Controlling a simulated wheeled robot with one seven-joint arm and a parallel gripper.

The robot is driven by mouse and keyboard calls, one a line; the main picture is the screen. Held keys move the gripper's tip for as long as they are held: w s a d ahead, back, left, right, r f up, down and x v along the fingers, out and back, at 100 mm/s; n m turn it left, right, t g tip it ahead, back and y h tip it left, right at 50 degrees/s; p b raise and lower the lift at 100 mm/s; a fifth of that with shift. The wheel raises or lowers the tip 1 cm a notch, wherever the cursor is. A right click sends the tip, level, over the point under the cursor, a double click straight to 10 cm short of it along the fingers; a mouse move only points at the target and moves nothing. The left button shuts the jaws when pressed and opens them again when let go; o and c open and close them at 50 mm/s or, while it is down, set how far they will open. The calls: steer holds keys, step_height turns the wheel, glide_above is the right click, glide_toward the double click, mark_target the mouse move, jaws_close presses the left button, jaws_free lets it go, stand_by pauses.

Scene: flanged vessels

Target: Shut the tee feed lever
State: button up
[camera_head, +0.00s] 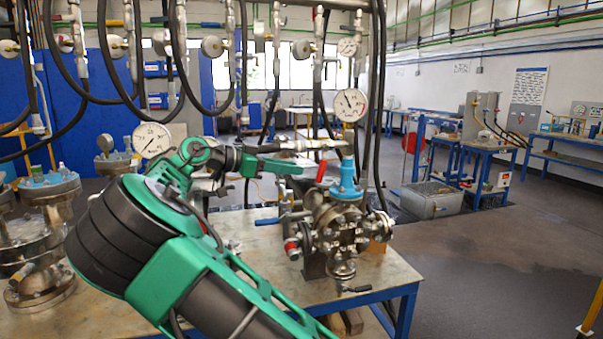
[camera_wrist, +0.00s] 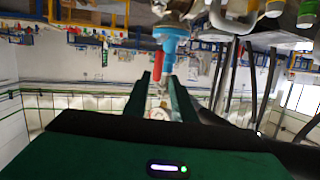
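A flanged metal vessel (camera_head: 338,228) with a blue fitting (camera_head: 345,182) on top stands on the bench. A red lever handle (camera_head: 321,171) stands roughly upright beside the blue fitting; the frames do not label it as the tee feed lever. My gripper (camera_head: 298,167) is just left of this handle at about its height. In the wrist view, my gripper (camera_wrist: 160,77) is open, and the red handle (camera_wrist: 158,65) shows in the gap near the fingertips, beside the blue fitting (camera_wrist: 172,38). No contact is clear.
A blue lever (camera_head: 268,221) and a red-ended lever (camera_head: 291,244) sit lower on the vessel's left. Black hoses (camera_head: 376,110) and pressure gauges (camera_head: 351,104) hang close around it. Another flanged vessel (camera_head: 45,230) stands at left.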

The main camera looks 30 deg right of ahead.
steer(key=shift+v, duration=1.45)
